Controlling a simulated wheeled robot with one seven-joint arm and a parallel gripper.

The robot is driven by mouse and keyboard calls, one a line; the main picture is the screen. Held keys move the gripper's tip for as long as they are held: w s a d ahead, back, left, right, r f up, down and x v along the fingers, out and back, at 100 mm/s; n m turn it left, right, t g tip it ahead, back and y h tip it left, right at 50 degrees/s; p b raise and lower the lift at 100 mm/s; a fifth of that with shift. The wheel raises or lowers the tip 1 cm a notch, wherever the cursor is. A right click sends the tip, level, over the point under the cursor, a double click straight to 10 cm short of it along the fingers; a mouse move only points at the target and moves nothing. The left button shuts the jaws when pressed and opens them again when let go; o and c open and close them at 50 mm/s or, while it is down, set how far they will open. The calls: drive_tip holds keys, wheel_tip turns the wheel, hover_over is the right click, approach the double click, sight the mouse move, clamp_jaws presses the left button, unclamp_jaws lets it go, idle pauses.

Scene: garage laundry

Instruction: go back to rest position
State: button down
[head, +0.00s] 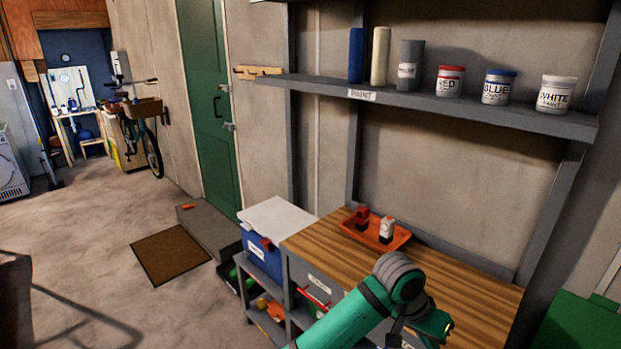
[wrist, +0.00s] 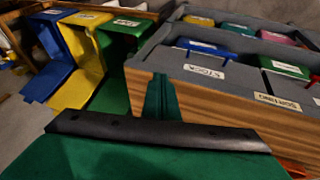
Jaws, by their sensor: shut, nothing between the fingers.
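My green arm reaches in from the bottom of the head view, in front of the wooden-topped workbench (head: 450,285). My gripper (head: 437,326) is at the end of the arm, over the bench's near right part in the picture. It is shut and empty. In the wrist view a narrow green piece of my gripper (wrist: 161,98) stands above a dark bar, with nothing held. My arm hides part of the bench front.
An orange tray (head: 402,238) with a red bottle (head: 362,217) and a white bottle (head: 387,230) sits on the bench. A shelf (head: 430,103) with paint jars hangs above. A blue bin with a white lid (head: 278,217) stands left. Open floor (head: 90,235) lies further left.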

drive_tip(key=s+d+n+t+h, duration=0.25)
drive_tip(key=d+h, duration=0.35)
drive_tip(key=d, duration=0.3)
drive_tip(key=s+a+f+n+t+y, duration=0.4)
drive_tip(key=s+a+f+n+t, duration=0.2)
drive_tip(key=a+f, duration=0.3)
drive_tip(key=s+a+f+n+t+y, duration=0.3)
drive_tip(key=s+a+f+n+t, duration=0.3)
drive_tip(key=a, duration=0.6)
drive_tip(key=s+a+r+m+y, duration=0.1)
drive_tip(key=s+a+m+y, duration=0.1)
drive_tip(key=s+a, duration=0.5)
drive_tip(key=s+a+r+m+y, duration=0.2)
drive_tip(key=s+a, duration=0.6)
drive_tip(key=s, duration=0.6)
drive_tip(key=shift+a+m, duration=0.15)
drive_tip(key=shift+m, duration=0.4)
